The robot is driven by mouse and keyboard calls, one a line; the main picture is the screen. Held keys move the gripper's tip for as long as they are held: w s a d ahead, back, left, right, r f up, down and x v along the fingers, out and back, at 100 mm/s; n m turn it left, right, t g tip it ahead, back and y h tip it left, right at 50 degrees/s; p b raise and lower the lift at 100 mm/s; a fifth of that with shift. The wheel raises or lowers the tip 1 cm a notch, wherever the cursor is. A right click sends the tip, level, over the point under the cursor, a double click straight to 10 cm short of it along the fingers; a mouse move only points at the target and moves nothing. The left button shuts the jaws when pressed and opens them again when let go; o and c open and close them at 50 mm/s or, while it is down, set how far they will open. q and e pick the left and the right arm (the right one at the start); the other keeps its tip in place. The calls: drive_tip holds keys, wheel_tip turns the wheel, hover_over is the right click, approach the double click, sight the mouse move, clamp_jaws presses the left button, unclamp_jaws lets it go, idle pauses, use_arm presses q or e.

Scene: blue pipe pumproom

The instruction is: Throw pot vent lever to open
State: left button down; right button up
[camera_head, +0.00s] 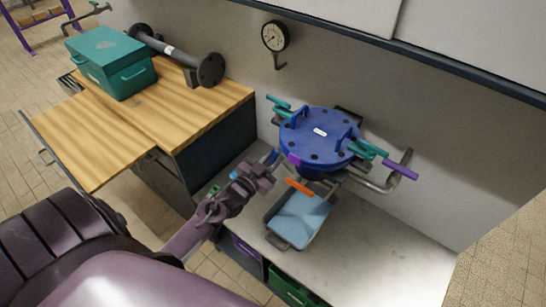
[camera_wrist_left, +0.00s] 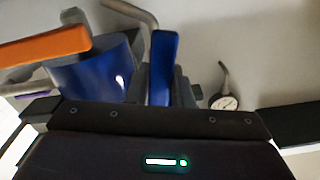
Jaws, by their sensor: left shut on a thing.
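The blue round pot (camera_head: 318,138) with a bolted lid stands on the bench against the wall; its blue side also shows in the wrist view (camera_wrist_left: 92,78). My left gripper (camera_head: 270,161) is at the pot's front left, shut on a blue lever (camera_wrist_left: 163,66), whose upper part stands clear in the wrist view. The grip itself is mostly hidden. An orange lever (camera_head: 299,187) sticks out below the pot's front, just right of the gripper, and shows large in the wrist view (camera_wrist_left: 45,46). I cannot tell which lever is the vent lever.
A purple-handled lever (camera_head: 400,169) and bent pipe (camera_head: 384,184) are right of the pot. A blue-bottomed tray (camera_head: 299,220) sits below it. A gauge (camera_head: 275,36) hangs on the wall. A teal toolbox (camera_head: 112,66) and dark flanged pipe (camera_head: 178,53) lie on the wooden bench.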

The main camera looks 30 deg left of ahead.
use_arm(q)
drive_tip(key=shift+n+p, duration=0.4)
drive_tip(key=shift+n, duration=1.1)
drive_tip(key=c, duration=1.3)
unclamp_jaws()
drive_tip(key=s, duration=0.2)
drive_tip(key=s+b, duration=0.1)
drive_tip(key=s, duration=0.4)
drive_tip(key=shift+s+a+b, duration=0.3)
drive_tip(key=shift+s, duration=0.1)
